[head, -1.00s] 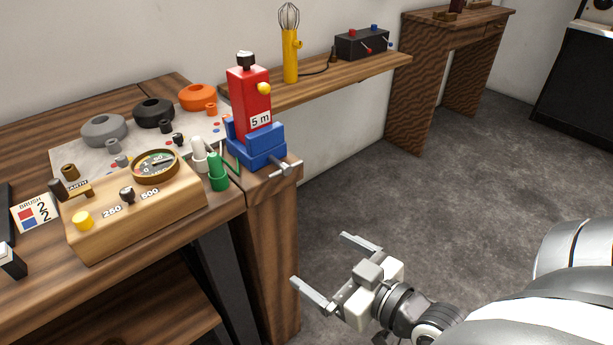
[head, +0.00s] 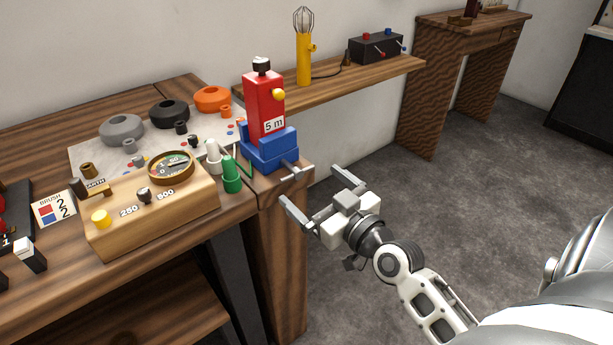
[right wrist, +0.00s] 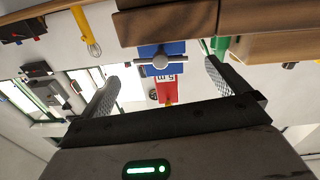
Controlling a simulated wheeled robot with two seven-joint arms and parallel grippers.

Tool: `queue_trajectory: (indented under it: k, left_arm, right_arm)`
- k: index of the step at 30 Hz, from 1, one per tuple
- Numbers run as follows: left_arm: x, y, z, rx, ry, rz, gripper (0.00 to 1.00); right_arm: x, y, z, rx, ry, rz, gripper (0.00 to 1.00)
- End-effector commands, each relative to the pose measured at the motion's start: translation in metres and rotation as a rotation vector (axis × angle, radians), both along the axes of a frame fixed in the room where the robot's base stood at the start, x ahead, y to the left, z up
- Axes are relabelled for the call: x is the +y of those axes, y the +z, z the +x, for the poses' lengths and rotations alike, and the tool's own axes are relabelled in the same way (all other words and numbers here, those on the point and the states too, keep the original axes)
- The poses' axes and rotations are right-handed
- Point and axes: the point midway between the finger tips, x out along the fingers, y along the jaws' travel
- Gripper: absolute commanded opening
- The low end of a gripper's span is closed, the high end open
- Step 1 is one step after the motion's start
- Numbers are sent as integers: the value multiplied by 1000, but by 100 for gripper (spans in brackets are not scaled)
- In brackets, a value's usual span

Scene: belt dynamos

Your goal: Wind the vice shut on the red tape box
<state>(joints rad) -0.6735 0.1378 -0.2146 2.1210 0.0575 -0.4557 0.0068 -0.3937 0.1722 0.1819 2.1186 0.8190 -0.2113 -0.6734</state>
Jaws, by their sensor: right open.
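The red tape box (head: 265,101), labelled "5 m", stands upright in the blue vice (head: 270,153) at the right end of the workbench. The vice's silver screw with its cross handle (head: 291,171) sticks out past the bench edge. My right gripper (head: 310,187) is open and empty, just right of and slightly below the handle, apart from it. In the right wrist view the handle (right wrist: 161,62) and the tape box (right wrist: 167,89), upside down, appear between the two open fingers (right wrist: 164,88). Whether the vice jaws touch the box is hard to tell. My left gripper is out of view.
A wooden meter box (head: 152,215) and green terminal (head: 231,175) stand left of the vice. Grey, black and orange rings (head: 212,99) lie behind. A shelf (head: 345,79) holds a yellow whisk-like tool (head: 304,62) and black box (head: 376,48). Open floor lies to the right.

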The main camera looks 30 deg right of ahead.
Motion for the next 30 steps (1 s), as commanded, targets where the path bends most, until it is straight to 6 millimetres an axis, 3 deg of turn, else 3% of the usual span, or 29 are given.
queue_trajectory:
  k: [6,17,22,30]
  left_arm:
    - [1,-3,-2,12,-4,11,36]
    - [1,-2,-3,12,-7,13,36]
    - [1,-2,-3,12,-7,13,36]
    - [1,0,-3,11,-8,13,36]
  right_arm:
    - [2,0,27,0,0,2,100]
    - [2,-1,32,1,2,1,100]
    - [2,0,32,1,1,1,58]
    - [2,0,32,2,2,15,58]
